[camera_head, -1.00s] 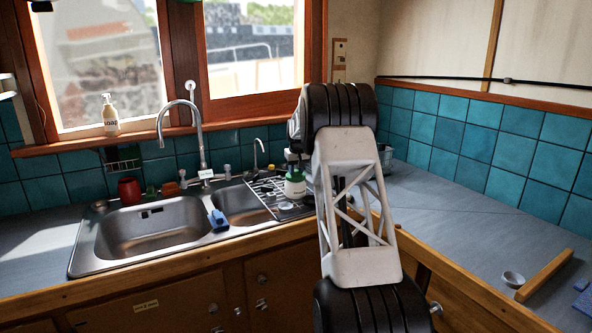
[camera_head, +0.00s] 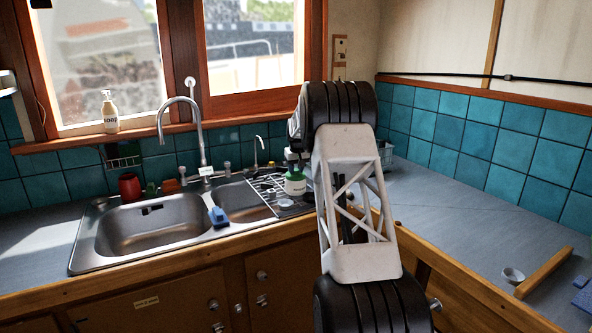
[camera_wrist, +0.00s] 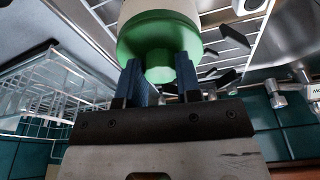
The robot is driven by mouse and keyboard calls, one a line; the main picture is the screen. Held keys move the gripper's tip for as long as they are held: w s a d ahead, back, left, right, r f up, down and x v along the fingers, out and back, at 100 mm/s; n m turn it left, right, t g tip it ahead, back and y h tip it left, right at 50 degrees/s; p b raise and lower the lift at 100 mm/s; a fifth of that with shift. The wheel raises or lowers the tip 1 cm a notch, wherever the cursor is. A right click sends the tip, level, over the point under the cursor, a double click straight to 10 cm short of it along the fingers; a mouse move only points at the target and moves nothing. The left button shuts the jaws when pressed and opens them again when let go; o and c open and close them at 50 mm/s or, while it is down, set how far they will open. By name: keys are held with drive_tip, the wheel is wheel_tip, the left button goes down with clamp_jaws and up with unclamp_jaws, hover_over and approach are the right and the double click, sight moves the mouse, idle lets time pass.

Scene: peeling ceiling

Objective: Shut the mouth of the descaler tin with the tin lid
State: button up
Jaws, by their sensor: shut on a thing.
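My gripper (camera_wrist: 160,70) has its blue fingers shut on the knob of the green tin lid (camera_wrist: 150,38) in the wrist view. A white cylindrical body, which I take for the descaler tin (camera_wrist: 158,9), lies straight beyond the lid, and I see no gap between them. Whether the lid is fully seated is hidden. In the head view a green-and-white container (camera_head: 295,184) stands over the drainer beside the sink, just left of my arm. My arm hides part of the gripper there, and the tin's mouth is not visible.
The wire drainer (camera_head: 270,186) and steel sink (camera_head: 150,232) are close by, with a blue item (camera_head: 218,216) on the divider. A tap (camera_head: 200,135) rises behind. A wire basket (camera_wrist: 50,85) is near my gripper. A small round cup (camera_head: 512,275) and wooden strip (camera_head: 544,272) lie right.

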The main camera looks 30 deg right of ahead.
drive_tip(key=shift+f, duration=0.3)
drive_tip(key=o, duration=1.1)
drive_tip(key=shift+r, duration=0.15)
drive_tip(key=shift+s+a+r, duration=0.1)
drive_tip(key=shift+s+r, duration=0.15)
drive_tip(key=shift+r, duration=1)
drive_tip(key=shift+s+d+r, duration=0.1)
drive_tip(key=shift+s+r, duration=0.15)
drive_tip(key=shift+r, duration=0.95)
drive_tip(key=shift+s+a+r, duration=0.1)
drive_tip(key=shift+s+r, duration=0.15)
drive_tip(key=shift+r, duration=1)
drive_tip(key=shift+r, duration=2)
drive_tip(key=shift+s, duration=0.1)
